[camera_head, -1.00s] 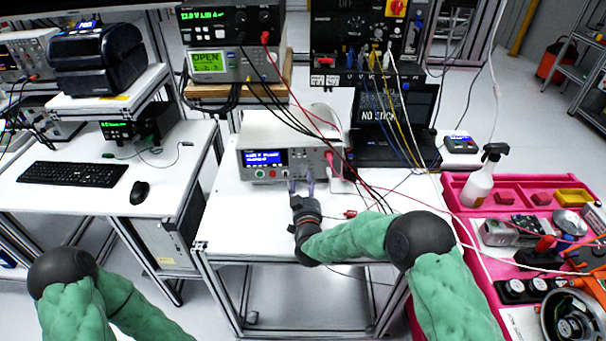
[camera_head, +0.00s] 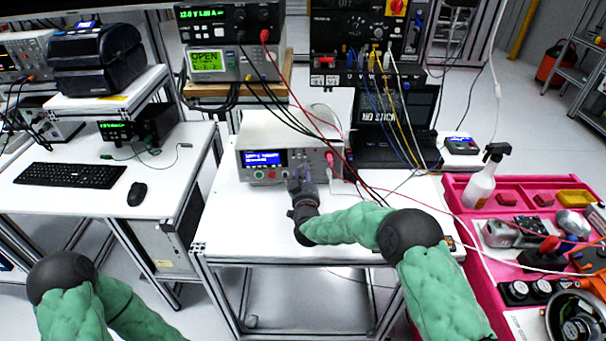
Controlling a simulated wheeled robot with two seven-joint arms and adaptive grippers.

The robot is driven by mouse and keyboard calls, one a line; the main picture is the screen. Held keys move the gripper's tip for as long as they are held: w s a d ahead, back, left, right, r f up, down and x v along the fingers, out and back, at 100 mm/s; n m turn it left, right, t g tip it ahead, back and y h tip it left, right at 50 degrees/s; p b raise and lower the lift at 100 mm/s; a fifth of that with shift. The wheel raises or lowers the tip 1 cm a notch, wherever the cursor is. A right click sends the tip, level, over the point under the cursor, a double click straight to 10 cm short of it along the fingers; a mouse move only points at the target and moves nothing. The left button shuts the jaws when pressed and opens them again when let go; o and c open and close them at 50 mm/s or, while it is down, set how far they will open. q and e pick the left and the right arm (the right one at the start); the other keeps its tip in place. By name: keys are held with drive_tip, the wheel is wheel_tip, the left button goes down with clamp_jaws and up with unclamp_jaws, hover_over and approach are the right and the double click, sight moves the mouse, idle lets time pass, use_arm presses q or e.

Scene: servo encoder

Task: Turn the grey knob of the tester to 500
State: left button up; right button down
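The white tester (camera_head: 290,137) stands on the middle table with its front toward me. Its blue display (camera_head: 264,159) is lit, but the text is too small to read. My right gripper (camera_head: 296,172) is at the right part of the front panel, just right of the display. Its fingers cover that part of the panel, and the grey knob is hidden behind them or too small to make out. I cannot tell whether the fingers touch the knob or how far apart they are. My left gripper is out of view; only my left arm shows at the lower left.
Red and black cables (camera_head: 318,122) hang over the tester's top and right side. A black laptop (camera_head: 384,152) stands behind to the right. A pink tray (camera_head: 470,229) with a spray bottle (camera_head: 484,178) and parts is at the right. The table front (camera_head: 240,225) is clear.

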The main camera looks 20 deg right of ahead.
drive_tip(key=shift+r+n, duration=0.2)
drive_tip(key=shift+n, duration=0.2)
drive_tip(key=shift+n+y+p, duration=0.3)
drive_tip(key=shift+n, duration=0.4)
drive_tip(key=n+y+p, duration=0.1)
drive_tip(key=n, duration=0.5)
drive_tip(key=shift+r, duration=0.15)
drive_tip(key=shift+n+p, duration=0.3)
drive_tip(key=shift+n, duration=0.1)
drive_tip(key=c, duration=0.9)
unclamp_jaws()
drive_tip(key=shift+w+a, duration=0.1)
drive_tip(key=shift+c, duration=0.2)
drive_tip(key=shift+f, duration=0.2)
drive_tip(key=s+a, duration=0.1)
drive_tip(key=s, duration=1.1)
drive_tip(key=shift+a+r, duration=0.2)
